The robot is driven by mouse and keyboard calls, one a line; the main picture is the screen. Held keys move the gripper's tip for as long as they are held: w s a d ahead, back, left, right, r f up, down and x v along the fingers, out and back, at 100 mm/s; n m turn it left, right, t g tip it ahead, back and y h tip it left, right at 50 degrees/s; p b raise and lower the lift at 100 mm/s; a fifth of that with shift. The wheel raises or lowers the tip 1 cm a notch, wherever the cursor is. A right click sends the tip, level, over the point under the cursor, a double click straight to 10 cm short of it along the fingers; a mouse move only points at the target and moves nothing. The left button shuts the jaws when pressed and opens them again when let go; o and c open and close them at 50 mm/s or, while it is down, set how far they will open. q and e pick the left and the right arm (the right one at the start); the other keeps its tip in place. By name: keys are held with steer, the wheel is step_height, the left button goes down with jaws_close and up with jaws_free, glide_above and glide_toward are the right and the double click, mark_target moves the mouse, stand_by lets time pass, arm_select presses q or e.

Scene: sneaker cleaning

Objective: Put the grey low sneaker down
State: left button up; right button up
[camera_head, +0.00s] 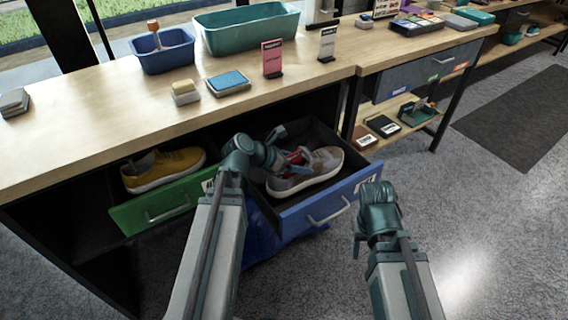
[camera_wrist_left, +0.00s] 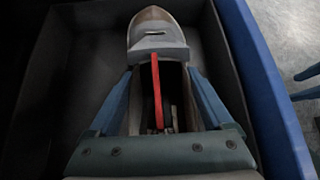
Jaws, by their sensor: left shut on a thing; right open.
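The grey low sneaker (camera_head: 322,165), with brown patches and a white sole, is inside the open blue-fronted drawer (camera_head: 318,208). My left gripper (camera_head: 290,160) reaches into this drawer and is shut on the sneaker. In the left wrist view, its blue fingers flank the sneaker's opening, with a red strip between them and the sneaker's toe (camera_wrist_left: 152,22) pointing away. I cannot tell if the sole touches the drawer floor (camera_wrist_left: 88,62). My right gripper (camera_head: 366,225) is open and empty, outside the drawer on the right.
A mustard sneaker (camera_head: 165,168) sits in the green-fronted drawer (camera_head: 160,210) to the left. The wooden counter (camera_head: 100,110) above holds a blue bin (camera_head: 165,58), a teal tub (camera_head: 245,30), a sponge, a blue pad and sign cards. Grey floor (camera_head: 470,220) is open to the right.

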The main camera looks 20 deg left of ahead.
arm_select(q)
steer(key=shift+f+b, duration=0.55)
steer(key=shift+f, duration=0.35)
steer(key=shift+w+a+f, duration=0.1)
steer(key=shift+w+f, duration=0.05)
steer(key=shift+w+a, duration=1)
steer(key=shift+a, duration=0.2)
steer(key=shift+w+a, duration=0.65)
steer(key=shift+a, duration=0.2)
steer(key=shift+w+a, duration=0.65)
steer(key=shift+a, duration=0.2)
steer(key=shift+w+a+f+b, duration=0.1)
steer(key=shift+a+f+b, duration=0.1)
steer(key=shift+b, duration=0.1)
steer(key=shift+f+b, duration=0.3)
steer(key=shift+b, duration=0.05)
steer(key=shift+f, duration=0.2)
steer(key=o, duration=1.6)
steer(key=shift+r, duration=0.1)
steer(key=shift+c, duration=0.2)
